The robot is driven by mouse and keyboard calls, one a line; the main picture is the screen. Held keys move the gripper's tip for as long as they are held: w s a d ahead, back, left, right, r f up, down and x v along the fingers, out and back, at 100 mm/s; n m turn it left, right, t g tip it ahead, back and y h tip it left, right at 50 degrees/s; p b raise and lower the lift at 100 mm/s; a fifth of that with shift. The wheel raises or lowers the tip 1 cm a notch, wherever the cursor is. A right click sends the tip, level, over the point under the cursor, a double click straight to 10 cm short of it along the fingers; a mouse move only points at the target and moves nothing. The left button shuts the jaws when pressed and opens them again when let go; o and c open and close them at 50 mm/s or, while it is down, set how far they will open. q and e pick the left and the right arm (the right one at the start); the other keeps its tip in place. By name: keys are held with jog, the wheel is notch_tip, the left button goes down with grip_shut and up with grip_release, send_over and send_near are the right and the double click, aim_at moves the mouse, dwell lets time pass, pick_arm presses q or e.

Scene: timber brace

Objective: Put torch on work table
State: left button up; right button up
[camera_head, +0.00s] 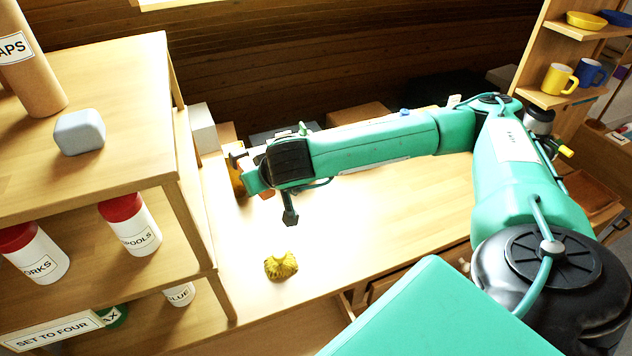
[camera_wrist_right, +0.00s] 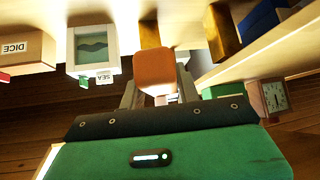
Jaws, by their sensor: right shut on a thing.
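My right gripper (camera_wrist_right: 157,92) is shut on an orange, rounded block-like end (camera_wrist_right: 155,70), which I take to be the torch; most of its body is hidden. In the head view my right arm reaches in from the right, over the pale wooden work table (camera_head: 400,205). Its hand is at the table's left part, close to the shelf unit. A small orange patch shows below the hand, and a yellow-orange thing (camera_head: 235,175) stands just left of it. I cannot tell whether the held thing touches the table. My left gripper is not in view.
A crumpled yellow thing (camera_head: 281,266) lies near the table's front edge. A shelf unit (camera_head: 135,75) with a grey block (camera_head: 80,132) and red-lidded jars (camera_head: 130,225) stands at left. Boxes line the table's back. The table's middle is clear. A wall shelf (camera_head: 555,97) holds mugs.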

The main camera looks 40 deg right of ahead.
jog(key=d+f, duration=0.2)
jog(key=d, duration=0.5)
jog(key=d+f, duration=0.3)
jog(key=d, duration=0.4)
jog(key=n+y+p, duration=0.1)
jog(key=n, duration=0.1)
send_over(331, 200)
jog(key=s, duration=0.3)
notch_tip(331, 200, down, 14)
jog(key=shift+r, duration=0.1)
jog(key=shift+f+p, duration=0.3)
jog(key=shift+f, duration=0.25)
notch_tip(331, 200, down, 3)
jog(key=shift+p, duration=0.3)
jog(key=shift+d+f, duration=0.1)
jog(key=shift+f, duration=0.15)
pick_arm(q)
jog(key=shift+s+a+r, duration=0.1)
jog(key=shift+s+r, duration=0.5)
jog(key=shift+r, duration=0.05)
pick_arm(e)
jog(key=o, duration=1)
jog(key=shift+o, duration=0.2)
